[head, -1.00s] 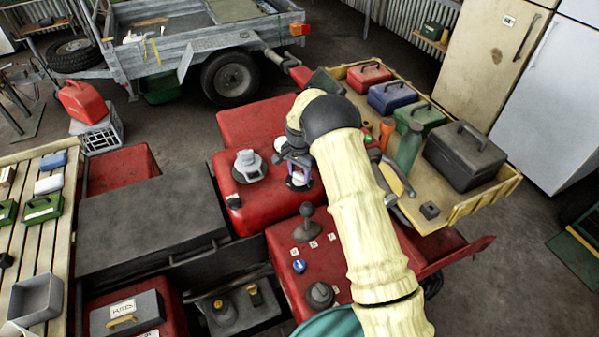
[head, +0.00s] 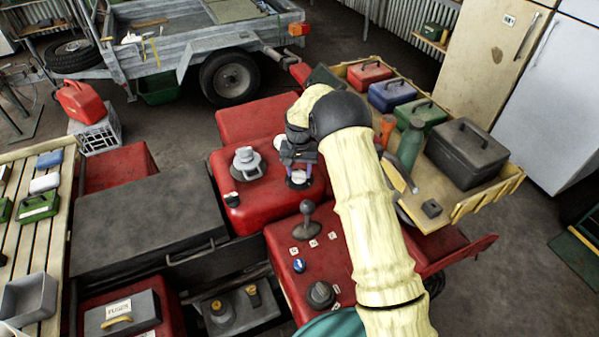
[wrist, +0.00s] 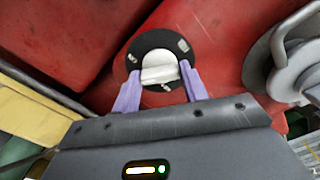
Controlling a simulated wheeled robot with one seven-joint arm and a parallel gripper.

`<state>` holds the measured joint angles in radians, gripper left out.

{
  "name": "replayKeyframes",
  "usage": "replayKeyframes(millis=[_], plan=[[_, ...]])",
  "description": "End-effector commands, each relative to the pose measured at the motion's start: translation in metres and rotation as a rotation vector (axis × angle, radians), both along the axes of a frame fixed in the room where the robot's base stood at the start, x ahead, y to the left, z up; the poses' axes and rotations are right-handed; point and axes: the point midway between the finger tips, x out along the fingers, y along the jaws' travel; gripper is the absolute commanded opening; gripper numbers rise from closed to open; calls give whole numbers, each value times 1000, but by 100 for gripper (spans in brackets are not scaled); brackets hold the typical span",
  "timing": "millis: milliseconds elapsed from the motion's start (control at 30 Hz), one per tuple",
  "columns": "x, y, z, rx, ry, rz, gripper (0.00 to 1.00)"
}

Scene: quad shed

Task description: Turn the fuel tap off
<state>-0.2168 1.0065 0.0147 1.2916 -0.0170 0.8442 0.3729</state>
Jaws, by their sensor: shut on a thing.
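The fuel tap (wrist: 160,68) is a white knob with a raised bar on a black round plate (wrist: 136,55) with small pale marks, set on the red bodywork. My gripper (wrist: 158,84) has its purple fingers on either side of the white bar and is shut on it. In the head view my gripper (head: 299,173) reaches down to the tap on the red tank top, and it partly hides the tap. The marks on the plate are too small to read.
A grey filler cap (head: 247,162) stands just left of the tap and also shows in the wrist view (wrist: 300,70). A gear lever (head: 306,222) rises nearer me. A yellow tray (head: 455,195) with boxes and bottles lies to the right.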

Motion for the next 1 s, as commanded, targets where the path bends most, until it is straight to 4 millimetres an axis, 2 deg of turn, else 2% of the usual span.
replayKeyframes(millis=[500, 733, 1000], plan=[[1, -1, 1, 1, -4, 425, 21], [2, -1, 2, 1, -5, 513, 21], [2, -1, 2, 1, -6, 535, 21]])
